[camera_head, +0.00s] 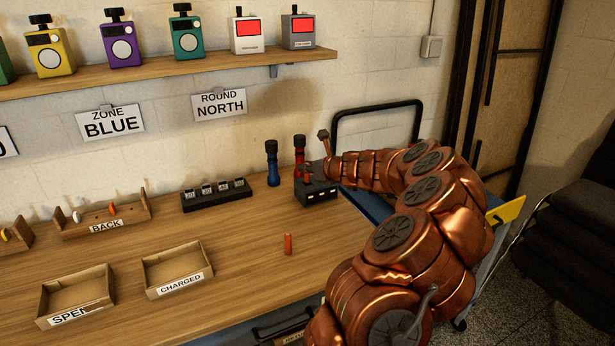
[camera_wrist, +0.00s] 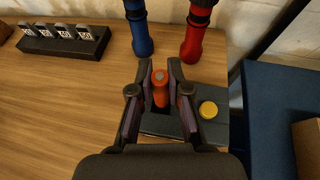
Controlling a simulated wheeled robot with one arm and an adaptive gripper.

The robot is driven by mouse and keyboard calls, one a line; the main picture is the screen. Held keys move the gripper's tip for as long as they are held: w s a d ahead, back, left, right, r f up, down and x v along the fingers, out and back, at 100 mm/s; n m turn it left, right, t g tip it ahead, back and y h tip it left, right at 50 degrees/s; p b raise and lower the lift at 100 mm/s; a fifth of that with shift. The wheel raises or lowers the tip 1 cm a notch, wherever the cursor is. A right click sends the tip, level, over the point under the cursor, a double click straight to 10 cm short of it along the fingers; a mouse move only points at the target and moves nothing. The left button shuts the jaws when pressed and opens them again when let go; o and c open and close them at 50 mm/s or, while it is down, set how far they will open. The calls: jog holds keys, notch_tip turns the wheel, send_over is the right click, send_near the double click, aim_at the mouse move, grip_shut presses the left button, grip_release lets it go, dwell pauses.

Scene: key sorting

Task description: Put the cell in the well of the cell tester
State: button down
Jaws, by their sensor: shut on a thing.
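My gripper (camera_wrist: 160,80) is shut on an orange cell (camera_wrist: 161,92), its grey tip upward between the two fingers. The cell is upright, or nearly so, over the dark cell tester (camera_wrist: 216,128), which has a round yellow button on its right. The fingers hide the cell's lower end and the well, so I cannot tell whether the cell is in the well. In the head view my gripper (camera_head: 307,174) is right at the tester (camera_head: 318,194), near the bench's right end. Another orange cell (camera_head: 288,244) stands upright on the bench.
A blue flashlight (camera_head: 272,163) and a red flashlight (camera_head: 299,156) stand just behind the tester. A black rack (camera_head: 216,197) is to the left. The CHARGED tray (camera_head: 180,284) and another tray (camera_head: 75,315) lie front left. The bench middle is mostly clear.

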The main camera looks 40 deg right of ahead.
aim_at(309, 176)
jog(key=shift+f, duration=1.6)
jog(key=shift+f, duration=0.15)
jog(key=c, duration=1.1)
grip_release()
jog(key=shift+c, duration=0.2)
jog(key=shift+s+r, duration=0.3)
jog(key=shift+s, duration=0.15)
jog(key=v, duration=1.1)
jog(key=shift+s+a+f, duration=0.1)
